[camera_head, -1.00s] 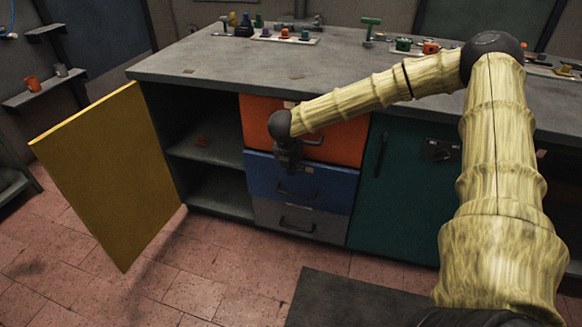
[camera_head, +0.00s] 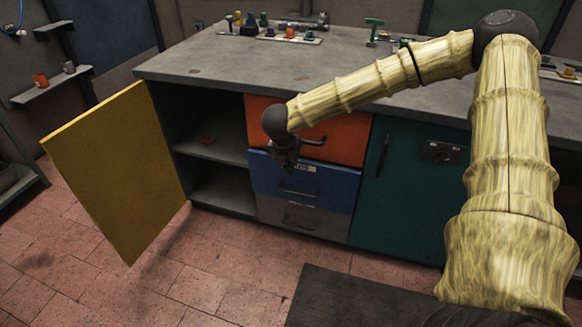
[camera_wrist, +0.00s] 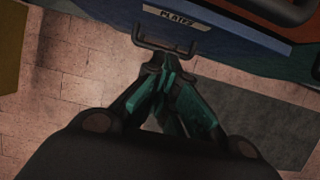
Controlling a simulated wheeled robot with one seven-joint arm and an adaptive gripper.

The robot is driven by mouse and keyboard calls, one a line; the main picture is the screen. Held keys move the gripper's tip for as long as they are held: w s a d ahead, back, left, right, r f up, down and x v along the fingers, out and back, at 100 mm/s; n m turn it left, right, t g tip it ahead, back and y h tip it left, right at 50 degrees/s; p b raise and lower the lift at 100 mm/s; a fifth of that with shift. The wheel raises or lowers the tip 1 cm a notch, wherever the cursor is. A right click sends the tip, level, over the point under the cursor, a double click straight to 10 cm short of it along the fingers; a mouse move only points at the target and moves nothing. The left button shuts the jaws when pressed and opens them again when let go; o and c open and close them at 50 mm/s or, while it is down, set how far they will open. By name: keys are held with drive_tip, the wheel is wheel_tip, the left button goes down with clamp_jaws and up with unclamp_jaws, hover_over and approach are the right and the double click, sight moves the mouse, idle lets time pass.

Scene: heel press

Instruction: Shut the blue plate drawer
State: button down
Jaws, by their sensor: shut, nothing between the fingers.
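The blue drawer (camera_head: 324,187) is the middle one of three in the cabinet, between an orange drawer and a grey one. Its front looks flush or nearly flush with its neighbours; I cannot tell if a small gap is left. Its dark bar handle (camera_wrist: 165,48) and plate label (camera_wrist: 177,17) show in the wrist view. My gripper (camera_head: 287,167) is shut and empty, in front of the blue drawer's upper left part. In the wrist view, my gripper (camera_wrist: 163,75) has its fingertips close to the handle; I cannot tell whether they touch it.
A yellow door (camera_head: 117,170) stands wide open at the left beside open shelves (camera_head: 215,150). The orange drawer (camera_head: 335,140) is above, the grey drawer (camera_head: 325,222) below. A teal door (camera_head: 405,190) is at the right. The floor in front is clear.

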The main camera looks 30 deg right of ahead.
drive_tip(key=shift+w+v, duration=0.45)
drive_tip(key=shift+v, duration=1.35)
drive_tip(key=n+t+h+p, duration=0.7)
drive_tip(key=n+p, duration=0.1)
drive_tip(key=n, duration=1)
approach(271, 163)
drive_tip(key=shift+h, duration=0.3)
drive_tip(key=shift+w+d+f+b, duration=0.1)
drive_tip(key=shift+w+d+b, duration=0.1)
drive_tip(key=shift+w+d, duration=0.55)
drive_tip(key=shift+w+d+b, duration=0.2)
drive_tip(key=shift+w+d, duration=0.25)
drive_tip(key=shift+d, duration=0.6)
drive_tip(key=shift+w+d+f+b, duration=0.1)
drive_tip(key=shift+w+d+b, duration=0.1)
drive_tip(key=shift+w+d, duration=0.55)
drive_tip(key=shift+s+d, duration=0.1)
drive_tip(key=shift+d, duration=0.1)
drive_tip(key=shift+w+d+r+b, duration=0.15)
drive_tip(key=shift+w+d+b, duration=0.15)
drive_tip(key=shift+w+d, duration=0.8)
drive_tip(key=shift+s, duration=0.1)
